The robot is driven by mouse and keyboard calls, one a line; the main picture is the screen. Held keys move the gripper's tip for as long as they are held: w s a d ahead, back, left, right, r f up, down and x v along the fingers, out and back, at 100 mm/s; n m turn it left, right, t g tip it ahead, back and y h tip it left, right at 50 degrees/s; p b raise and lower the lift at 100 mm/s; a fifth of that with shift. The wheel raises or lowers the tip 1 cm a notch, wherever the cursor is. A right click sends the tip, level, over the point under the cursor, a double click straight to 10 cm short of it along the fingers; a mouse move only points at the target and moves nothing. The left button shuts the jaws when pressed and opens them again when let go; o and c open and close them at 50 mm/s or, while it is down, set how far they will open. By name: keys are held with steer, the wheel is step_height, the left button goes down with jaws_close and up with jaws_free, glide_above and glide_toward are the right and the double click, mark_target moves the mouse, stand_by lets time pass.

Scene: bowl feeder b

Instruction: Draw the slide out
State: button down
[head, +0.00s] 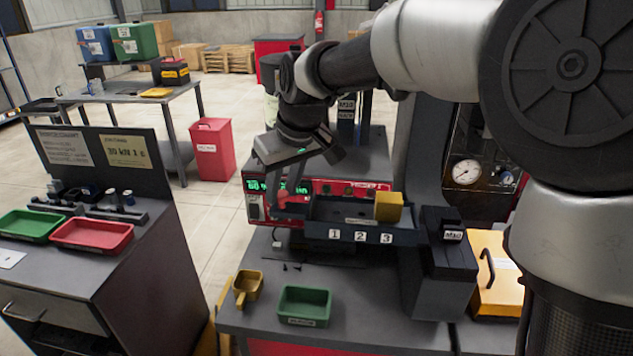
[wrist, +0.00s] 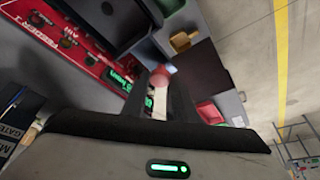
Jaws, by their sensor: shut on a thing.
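The dark slide trough (head: 345,215), with white labels 1, 2 and 3 along its front, sits before the red control panel (head: 325,190) in the head view. A yellow block (head: 388,206) is at its right end. My gripper (head: 280,198) is at the trough's left end, pointing down. In the wrist view my gripper (wrist: 160,85) is shut on a handle with a red rounded knob (wrist: 160,74), which shows at the fingertips. How the handle joins the slide is hidden by my fingers.
A green tray (head: 304,303) and a small yellow scoop-like container (head: 248,287) stand on the bench front. A black block (head: 448,240) stands right of the trough. A separate bench at left holds a red tray (head: 92,234) and a green tray (head: 30,226).

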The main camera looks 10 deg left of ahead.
steer(key=a+p, duration=0.1)
steer(key=a, duration=0.5)
steer(key=shift+a+r, duration=0.1)
steer(key=c, duration=1.4)
jaws_free()
steer(key=shift+a, duration=0.1)
steer(key=shift+c, duration=0.2)
steer(key=shift+w, duration=0.1)
steer(key=p+v, duration=0.1)
steer(key=v, duration=1.6)
steer(key=shift+d, duration=0.25)
steer(key=shift+d+r, duration=0.1)
